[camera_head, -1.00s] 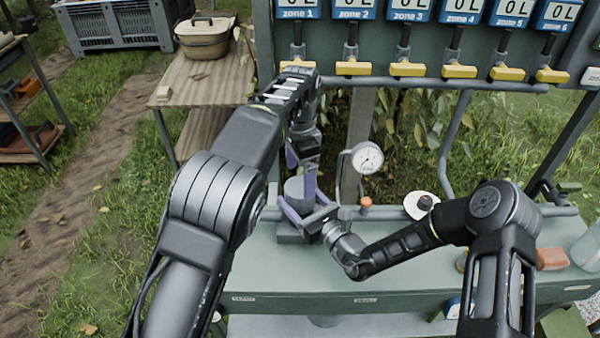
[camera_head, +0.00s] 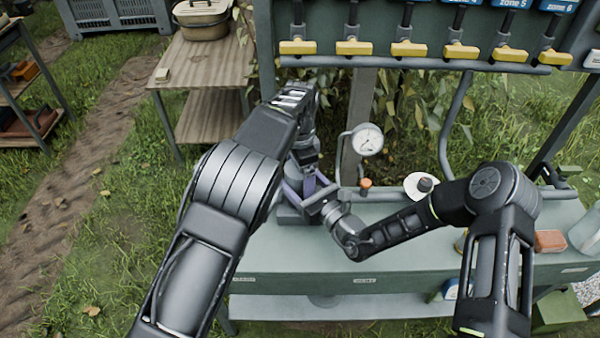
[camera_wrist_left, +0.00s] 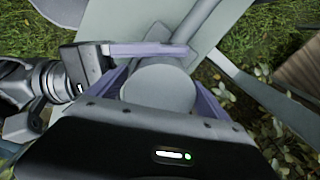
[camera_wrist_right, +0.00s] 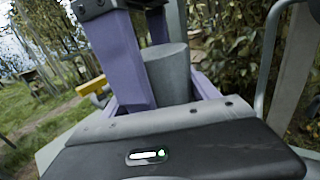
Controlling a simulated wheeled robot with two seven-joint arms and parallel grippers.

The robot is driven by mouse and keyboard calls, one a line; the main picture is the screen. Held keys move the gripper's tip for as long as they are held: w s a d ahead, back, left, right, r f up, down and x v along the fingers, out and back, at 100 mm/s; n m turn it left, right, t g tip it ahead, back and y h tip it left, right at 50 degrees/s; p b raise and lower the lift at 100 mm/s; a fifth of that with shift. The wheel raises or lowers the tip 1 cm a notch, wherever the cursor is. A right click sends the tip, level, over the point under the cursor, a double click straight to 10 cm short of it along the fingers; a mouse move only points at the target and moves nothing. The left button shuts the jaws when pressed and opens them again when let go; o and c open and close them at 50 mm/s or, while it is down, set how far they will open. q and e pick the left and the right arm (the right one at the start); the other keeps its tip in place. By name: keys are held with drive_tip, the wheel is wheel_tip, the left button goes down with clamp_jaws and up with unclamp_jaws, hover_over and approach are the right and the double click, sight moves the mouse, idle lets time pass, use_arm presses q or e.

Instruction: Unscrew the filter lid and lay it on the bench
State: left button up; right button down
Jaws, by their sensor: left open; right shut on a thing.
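The filter is a grey upright cylinder with a smooth round lid (camera_wrist_left: 158,88) on top, seen from above in the left wrist view. In the right wrist view the cylinder (camera_wrist_right: 168,72) stands between purple fingers. My left gripper (camera_head: 302,184) points down over the filter, open, with one finger on each side of the lid. My right gripper (camera_head: 306,203) comes in low from the right and is shut on the filter body, below the left fingers. In the head view the grippers hide most of the filter. I cannot tell whether the left fingers touch the lid.
The green bench (camera_head: 300,255) is mostly clear in front of the filter. A pressure gauge (camera_head: 367,139), an orange-capped fitting (camera_head: 365,184) and a white disc with a dark knob (camera_head: 420,186) stand behind it. Yellow valve handles (camera_head: 408,49) line the panel above. A wooden table (camera_head: 195,75) is at left.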

use_arm(q)
drive_tip(key=shift+c, duration=0.3)
drive_tip(key=c, duration=1.4)
drive_tip(key=n, duration=0.4)
drive_tip(key=shift+a, duration=0.1)
drive_tip(key=o, duration=1.4)
drive_tip(key=shift+s, duration=0.1)
drive_tip(key=shift+o, duration=0.8)
